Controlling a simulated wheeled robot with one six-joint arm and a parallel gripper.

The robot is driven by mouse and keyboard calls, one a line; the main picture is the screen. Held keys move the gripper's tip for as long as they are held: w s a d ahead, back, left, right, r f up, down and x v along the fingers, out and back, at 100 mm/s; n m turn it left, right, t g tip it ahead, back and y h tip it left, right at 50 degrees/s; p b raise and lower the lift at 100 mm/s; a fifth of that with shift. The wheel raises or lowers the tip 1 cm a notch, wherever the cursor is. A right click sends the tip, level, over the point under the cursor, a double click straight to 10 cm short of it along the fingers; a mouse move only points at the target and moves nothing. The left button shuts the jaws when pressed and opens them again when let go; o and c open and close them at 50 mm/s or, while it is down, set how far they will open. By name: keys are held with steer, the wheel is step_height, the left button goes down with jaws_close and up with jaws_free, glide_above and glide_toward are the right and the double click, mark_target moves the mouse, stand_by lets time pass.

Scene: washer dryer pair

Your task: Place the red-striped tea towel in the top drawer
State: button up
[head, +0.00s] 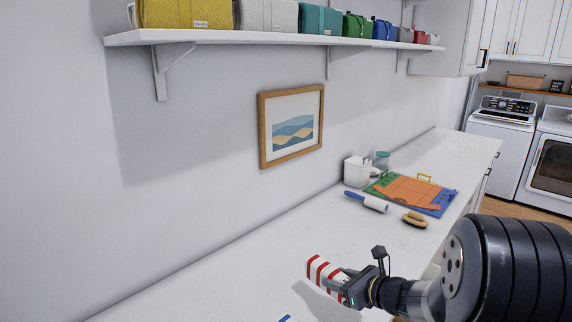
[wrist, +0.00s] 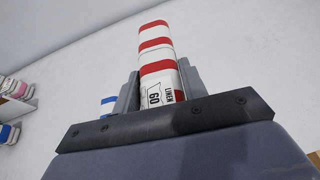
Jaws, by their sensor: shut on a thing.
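The red-striped tea towel (head: 324,272) is white with red stripes and folded into a narrow block. It also shows in the wrist view (wrist: 156,55), with a printed label near the jaws. My gripper (head: 345,284) is shut on it; in the wrist view the two fingers (wrist: 158,92) press its sides. The towel is held over the white countertop (head: 240,262); I cannot tell the height above it. No top drawer can be made out in either view.
A blue-striped item (head: 286,318) lies on the counter at the bottom edge. Further along are a lint roller (head: 367,202), a brush (head: 414,219), a white container (head: 356,171) and colored boards (head: 410,192). A shelf (head: 270,38) with several colored bags runs above. A washer (head: 500,135) stands at the back right.

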steer(key=shift+w+f+m+t+h, duration=0.1)
steer(key=shift+f+m+t+h, duration=0.25)
steer(key=shift+m+h, duration=0.2)
steer(key=shift+w+f+m+t+h, duration=0.1)
steer(key=shift+f+m+t+h, duration=0.1)
steer(key=shift+m+t+h, duration=0.25)
steer(key=shift+s+d+f+m+t+h, duration=0.2)
steer(key=shift+s+d+f+m+h, duration=0.1)
steer(key=shift+f+m+h, duration=0.3)
steer(key=shift+s+d+f+m+t+h, duration=0.2)
steer(key=shift+s+d+f+m+h, duration=0.05)
steer(key=shift+f+m+h, duration=0.35)
steer(key=shift+r, duration=0.15)
